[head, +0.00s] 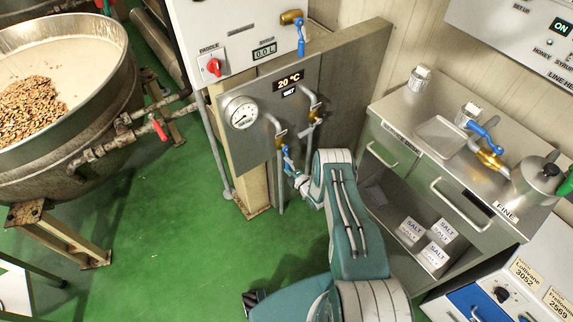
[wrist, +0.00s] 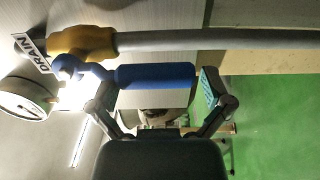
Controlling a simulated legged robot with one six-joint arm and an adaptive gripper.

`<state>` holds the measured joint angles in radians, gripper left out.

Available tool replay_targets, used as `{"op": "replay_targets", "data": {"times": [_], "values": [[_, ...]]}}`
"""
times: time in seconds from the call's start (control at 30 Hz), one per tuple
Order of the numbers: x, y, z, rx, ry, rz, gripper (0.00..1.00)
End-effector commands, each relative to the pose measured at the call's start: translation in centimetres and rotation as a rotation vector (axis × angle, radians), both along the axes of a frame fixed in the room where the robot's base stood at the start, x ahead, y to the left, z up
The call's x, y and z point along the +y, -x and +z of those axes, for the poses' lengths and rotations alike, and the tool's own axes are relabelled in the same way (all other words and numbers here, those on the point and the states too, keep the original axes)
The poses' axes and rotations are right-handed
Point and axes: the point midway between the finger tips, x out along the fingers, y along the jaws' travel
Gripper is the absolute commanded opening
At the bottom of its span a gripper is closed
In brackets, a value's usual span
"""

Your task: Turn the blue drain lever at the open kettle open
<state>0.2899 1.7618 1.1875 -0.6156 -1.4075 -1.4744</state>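The blue drain lever (wrist: 155,75) sits on a brass valve (wrist: 82,42) beside a "DRAIN" label (wrist: 33,53) in the wrist view. It lies alongside the grey pipe (wrist: 220,40). My gripper (wrist: 160,92) is open, with one finger near the lever's valve end and the other just past its free end. I cannot tell whether either finger touches it. In the head view my gripper (head: 291,168) is at the panel by the lower left brass valve (head: 281,140), partly hiding the lever. The open kettle (head: 75,125) stands at the left, holding a pale mass and nuts.
A round gauge (head: 241,112) is left of the valve. A steel counter (head: 445,130) with salt boxes (head: 411,230) stands at the right. The green floor (head: 180,230) between kettle and panel is clear.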

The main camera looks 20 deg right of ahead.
Motion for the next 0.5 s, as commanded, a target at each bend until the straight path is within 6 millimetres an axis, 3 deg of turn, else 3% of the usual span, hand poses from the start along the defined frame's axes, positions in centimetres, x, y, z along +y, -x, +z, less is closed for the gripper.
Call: {"op": "replay_targets", "data": {"times": [0.27,0.5], "values": [[-0.3,0.5,0.1,-0.003,0.000,-0.002,1.00],[-1.7,4.5,0.1,0.001,-0.002,-0.005,1.00]]}}
